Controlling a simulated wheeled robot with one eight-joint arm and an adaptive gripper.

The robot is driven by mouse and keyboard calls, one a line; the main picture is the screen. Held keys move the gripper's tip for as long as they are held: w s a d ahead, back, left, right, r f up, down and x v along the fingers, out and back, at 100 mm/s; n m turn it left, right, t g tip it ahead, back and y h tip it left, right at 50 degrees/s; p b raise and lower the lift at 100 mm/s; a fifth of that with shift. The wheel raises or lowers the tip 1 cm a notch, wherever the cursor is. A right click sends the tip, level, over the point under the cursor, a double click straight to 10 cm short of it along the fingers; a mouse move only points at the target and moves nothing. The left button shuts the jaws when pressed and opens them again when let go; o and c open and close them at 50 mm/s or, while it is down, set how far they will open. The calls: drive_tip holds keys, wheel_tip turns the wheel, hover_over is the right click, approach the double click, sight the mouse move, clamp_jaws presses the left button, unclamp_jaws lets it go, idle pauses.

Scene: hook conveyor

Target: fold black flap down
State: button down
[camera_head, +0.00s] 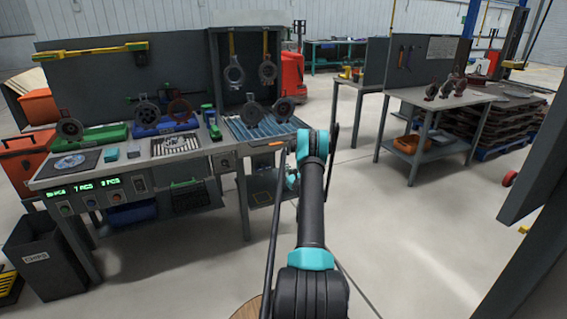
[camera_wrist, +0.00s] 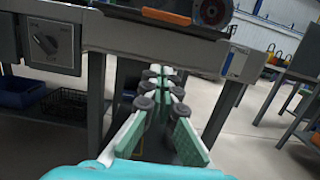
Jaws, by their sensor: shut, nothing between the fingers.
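My gripper (camera_wrist: 165,72) shows in the wrist view with its two green-and-white fingers close together at the tips and nothing between them. It points at the space under the bench's front edge. In the head view my gripper (camera_head: 291,179) is mostly hidden behind my arm, by the right end of the workbench (camera_head: 225,148). A dark panel with a yellow outline (camera_head: 262,197) shows low beside that end, partly behind my arm. I cannot tell whether it is the black flap.
The bench edge (camera_wrist: 150,44) crosses above my fingers in the wrist view, with a rotary switch (camera_wrist: 46,43) at left. A bench leg (camera_head: 242,205) stands left of my arm. A second table (camera_head: 440,98) stands at right. Open floor lies between.

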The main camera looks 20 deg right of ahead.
sight(274, 142)
drive_tip(key=w+r, duration=0.5)
drive_tip(key=w, duration=0.3)
drive_tip(key=shift+w+a+r, duration=0.15)
drive_tip(key=shift+w+r, duration=0.05)
drive_tip(key=shift+w, duration=0.05)
drive_tip(key=shift+s+r, duration=0.1)
drive_tip(key=shift+r, duration=0.85)
